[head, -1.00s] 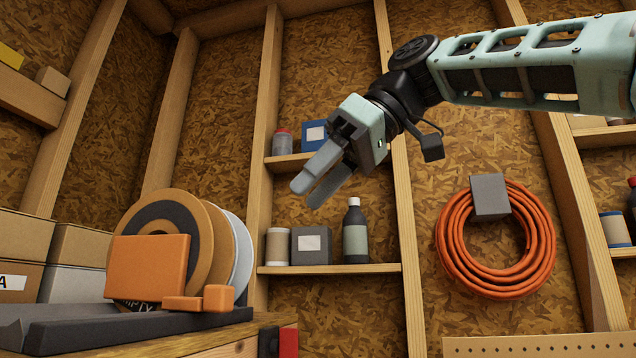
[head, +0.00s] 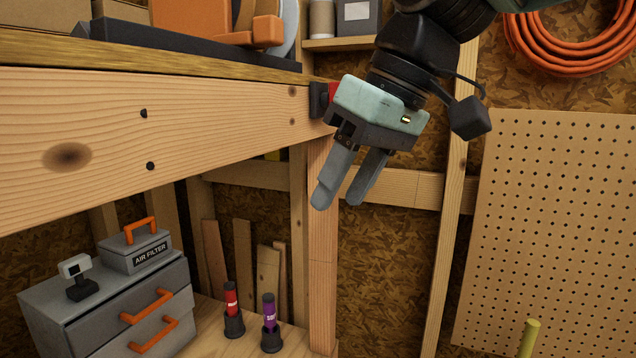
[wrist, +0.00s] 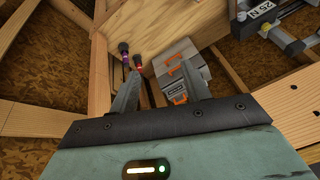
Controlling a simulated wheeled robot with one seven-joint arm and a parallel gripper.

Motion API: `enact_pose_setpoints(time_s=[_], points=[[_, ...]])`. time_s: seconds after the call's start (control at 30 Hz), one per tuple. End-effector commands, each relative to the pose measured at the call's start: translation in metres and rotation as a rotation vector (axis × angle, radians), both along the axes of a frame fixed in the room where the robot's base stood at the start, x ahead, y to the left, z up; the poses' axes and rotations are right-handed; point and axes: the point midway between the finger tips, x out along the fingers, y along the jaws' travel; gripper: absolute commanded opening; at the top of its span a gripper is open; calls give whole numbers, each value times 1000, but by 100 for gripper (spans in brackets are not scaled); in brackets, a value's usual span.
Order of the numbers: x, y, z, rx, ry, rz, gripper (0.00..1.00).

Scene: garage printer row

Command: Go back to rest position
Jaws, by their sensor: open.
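My gripper (head: 340,197) hangs in front of the wooden post at the right end of the workbench in the head view. Its two grey fingers point down and stand apart, with nothing between them. In the wrist view my gripper (wrist: 160,92) is also open and empty. Beyond the fingers there, far below, lie a grey drawer unit (wrist: 188,82) with orange handles and two small bottles in dark holders. My arm comes in from the top right of the head view.
The workbench edge (head: 150,140) runs close to the left of my gripper. Below it stand the drawer unit (head: 110,315), an air filter box (head: 135,252), a red bottle (head: 231,300) and a purple bottle (head: 269,312). A pegboard (head: 560,220) and an orange hose (head: 570,50) are at right.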

Motion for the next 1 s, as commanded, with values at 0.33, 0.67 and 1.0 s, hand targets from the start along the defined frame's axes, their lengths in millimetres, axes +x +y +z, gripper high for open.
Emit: enact_pose_setpoints(time_s=[0.33,0.67,1.0], points=[[-101,-65,-218,-258,138,-108,47],[-151,-110,-281,-356,164,-132,47],[-151,-110,-281,-358,165,-133,47]])
